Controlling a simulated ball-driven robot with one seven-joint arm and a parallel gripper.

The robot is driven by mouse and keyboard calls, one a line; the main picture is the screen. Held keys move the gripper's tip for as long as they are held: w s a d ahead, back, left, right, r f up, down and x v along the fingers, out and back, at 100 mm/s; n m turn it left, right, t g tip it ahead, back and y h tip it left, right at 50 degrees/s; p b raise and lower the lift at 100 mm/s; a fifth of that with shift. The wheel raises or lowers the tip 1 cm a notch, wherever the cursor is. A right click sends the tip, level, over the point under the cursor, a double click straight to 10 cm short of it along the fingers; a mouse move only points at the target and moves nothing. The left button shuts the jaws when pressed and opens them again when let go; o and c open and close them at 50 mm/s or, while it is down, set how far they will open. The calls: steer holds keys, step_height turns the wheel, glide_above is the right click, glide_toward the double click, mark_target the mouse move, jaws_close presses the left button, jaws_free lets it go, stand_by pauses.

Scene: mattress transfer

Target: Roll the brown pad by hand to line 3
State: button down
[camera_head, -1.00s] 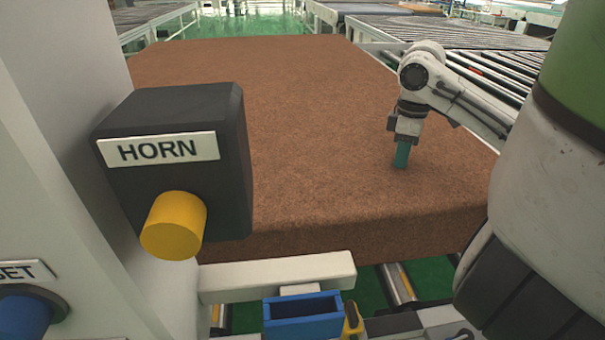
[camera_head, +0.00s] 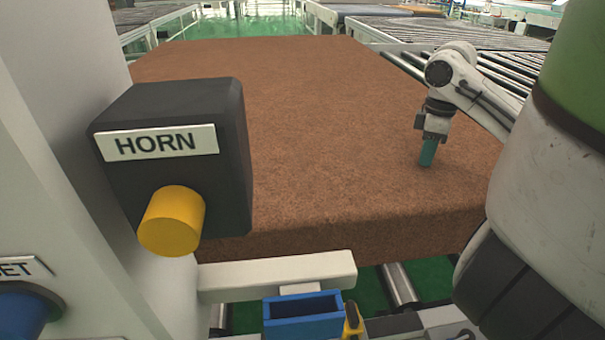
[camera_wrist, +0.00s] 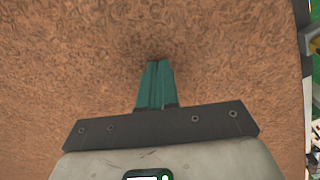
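The brown pad (camera_head: 270,110) is a thick, flat slab lying on a roller conveyor and filling the middle of the head view. It also fills most of the wrist view (camera_wrist: 70,60). My gripper (camera_head: 427,163) points down over the right part of the pad, near its front right corner. In the wrist view its teal fingers (camera_wrist: 157,66) are together with nothing between them. The fingertips are at or very near the pad's top surface, with a dark shadow around them; I cannot tell for certain whether they touch.
A black HORN box with a yellow button (camera_head: 172,222) stands close at left on a pale post. A blue bin (camera_head: 303,316) sits at the front below the pad. Roller lines (camera_head: 450,35) run at the right and back. Green floor shows at the back.

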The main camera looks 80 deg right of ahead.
steer(key=shift+s+d+f, duration=0.15)
steer(key=shift+s+d, duration=1.35)
steer(key=shift+s, duration=2.15)
steer(key=shift+s+d+f, duration=0.1)
steer(key=shift+s+d, duration=1.35)
steer(key=shift+s, duration=2.25)
steer(key=shift+s+d+f, duration=0.15)
steer(key=shift+s+d, duration=1.35)
steer(key=shift+s, duration=2.15)
steer(key=s+d+p, duration=0.1)
steer(key=s+d, duration=0.3)
steer(key=s, duration=0.6)
steer(key=shift+w+d, duration=0.1)
steer(key=shift+w, duration=0.1)
steer(key=shift+r, duration=0.1)
step_height(320, 180, up, 7)
steer(key=p, duration=0.7)
steer(key=shift+r, duration=0.2)
steer(key=shift+s+d+r+p, duration=0.1)
steer(key=shift+p, duration=0.25)
